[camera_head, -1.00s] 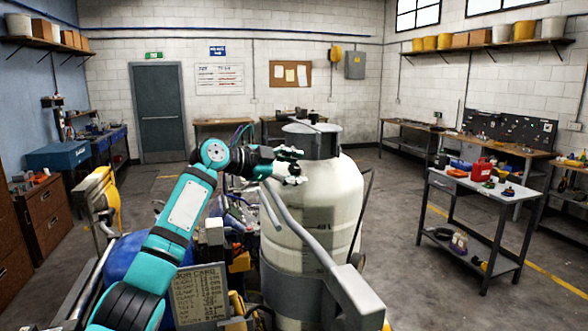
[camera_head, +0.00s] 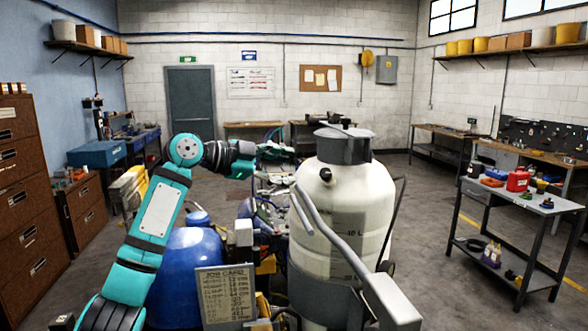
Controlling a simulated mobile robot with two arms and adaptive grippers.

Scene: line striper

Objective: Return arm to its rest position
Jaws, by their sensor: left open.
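My left arm is teal and black and rises from the lower left of the head view, bent at the elbow. Its left gripper (camera_head: 278,152) is open and appears empty, left of the neck of the white tank (camera_head: 345,205). I cannot tell whether it is touching anything behind it. The tank stands upright on the line striper, with a grey lid on top and a grey handle bar (camera_head: 322,225) in front of it. My right gripper is not in view.
A blue round tank (camera_head: 185,270) and a job card (camera_head: 226,295) are close in front, near my left arm. A metal cart (camera_head: 510,205) with a red can (camera_head: 517,179) stands at right. Brown drawer cabinets (camera_head: 25,185) line the left. Floor between tank and cart is clear.

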